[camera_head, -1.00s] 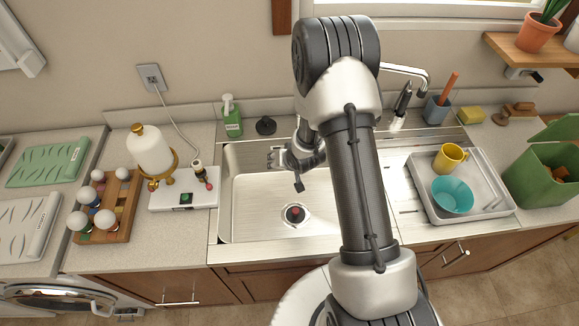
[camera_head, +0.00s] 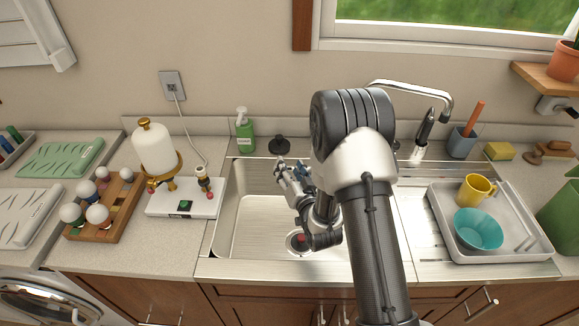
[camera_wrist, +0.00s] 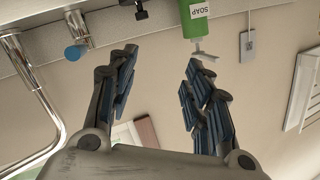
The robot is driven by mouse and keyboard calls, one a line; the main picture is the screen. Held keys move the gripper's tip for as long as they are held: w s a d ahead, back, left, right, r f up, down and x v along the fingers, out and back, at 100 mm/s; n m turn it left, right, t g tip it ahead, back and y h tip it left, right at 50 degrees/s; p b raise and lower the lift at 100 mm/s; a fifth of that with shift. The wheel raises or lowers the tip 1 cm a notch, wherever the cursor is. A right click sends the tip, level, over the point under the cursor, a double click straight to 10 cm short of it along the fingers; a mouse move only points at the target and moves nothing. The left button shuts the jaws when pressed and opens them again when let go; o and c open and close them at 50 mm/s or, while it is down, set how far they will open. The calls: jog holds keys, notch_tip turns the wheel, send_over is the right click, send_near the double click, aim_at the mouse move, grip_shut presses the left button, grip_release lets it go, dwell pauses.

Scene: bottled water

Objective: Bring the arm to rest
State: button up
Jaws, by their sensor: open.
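My gripper (camera_head: 286,172) is held above the sink in the head view, left of my large arm link, pointing toward the back wall. In the wrist view my gripper (camera_wrist: 160,85) shows its two blue-padded fingers spread apart, with nothing between them. The arm is bent, with its elbow raised in front of the faucet. Part of the sink and the drain is hidden behind the arm.
The steel sink (camera_head: 237,225) lies below my gripper. A green soap bottle (camera_head: 245,136) and a black stopper (camera_head: 279,145) stand behind it. A white bottle (camera_head: 155,150) is on the left. The faucet (camera_head: 445,100) and a dish tray (camera_head: 438,205) are on the right.

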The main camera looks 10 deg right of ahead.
jog(key=s+r+n+g+h, duration=0.15)
jog(key=s+r+g, duration=0.55)
jog(key=r, duration=0.8)
jog(key=s+r+n+g, duration=0.1)
jog(key=s+r+g, duration=0.1)
jog(key=s, duration=1.3)
jog(key=s+a+r+n+g, duration=0.1)
jog(key=s+r+n+g, duration=0.1)
jog(key=s, duration=1.3)
jog(key=shift+s+a+r+g, duration=0.15)
jog(key=shift+a+r+g, duration=0.15)
jog(key=shift+g, duration=0.2)
jog(key=shift+c, duration=0.5)
